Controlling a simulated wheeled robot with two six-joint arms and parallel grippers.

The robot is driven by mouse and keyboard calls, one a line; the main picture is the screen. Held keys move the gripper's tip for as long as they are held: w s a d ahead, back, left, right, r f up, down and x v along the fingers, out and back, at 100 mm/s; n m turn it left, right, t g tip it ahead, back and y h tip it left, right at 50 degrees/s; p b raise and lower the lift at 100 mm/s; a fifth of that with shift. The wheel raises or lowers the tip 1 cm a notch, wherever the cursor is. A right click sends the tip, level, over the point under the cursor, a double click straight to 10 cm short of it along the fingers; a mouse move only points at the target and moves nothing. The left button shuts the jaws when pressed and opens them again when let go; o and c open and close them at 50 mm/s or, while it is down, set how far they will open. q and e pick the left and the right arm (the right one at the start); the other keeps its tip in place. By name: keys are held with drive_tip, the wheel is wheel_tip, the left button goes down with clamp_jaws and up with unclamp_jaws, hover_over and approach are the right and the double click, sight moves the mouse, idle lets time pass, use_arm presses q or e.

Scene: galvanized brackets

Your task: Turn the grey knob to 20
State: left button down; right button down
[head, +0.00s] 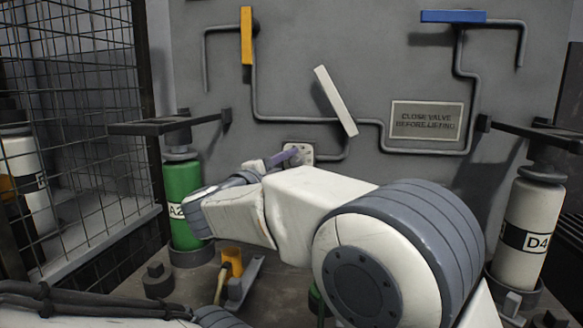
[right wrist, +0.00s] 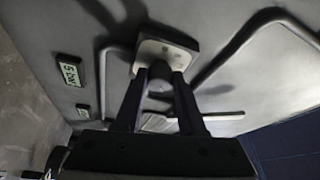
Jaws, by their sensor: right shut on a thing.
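The pale square plate of the knob (head: 304,150) is on the grey wall panel in the head view, mostly behind my right gripper (head: 288,158). In the right wrist view the plate (right wrist: 178,52) is at top centre. The grey knob (right wrist: 160,72) sits in front of it, between the two dark fingers of my right gripper (right wrist: 160,80). The right gripper is shut on the knob. No scale numbers or pointer can be read, so I cannot tell the setting. My left gripper is out of view; only part of my left arm shows at the lower left.
Pipes with a yellow handle (head: 247,36), a white handle (head: 335,101) and a blue handle (head: 453,16) run on the panel. A sign (head: 426,120) is at right. A green cylinder (head: 182,190) and a white cylinder (head: 530,215) flank my right arm. A mesh cage (head: 75,110) stands left.

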drive_tip(key=shift+m+g, duration=0.3)
drive_tip(key=shift+m, duration=0.2)
drive_tip(key=c, duration=0.5)
unclamp_jaws()
drive_tip(key=v, duration=1)
drive_tip(key=shift+s+p, duration=0.2)
drive_tip(key=shift+p, duration=0.25)
drive_tip(key=shift+s, duration=0.1)
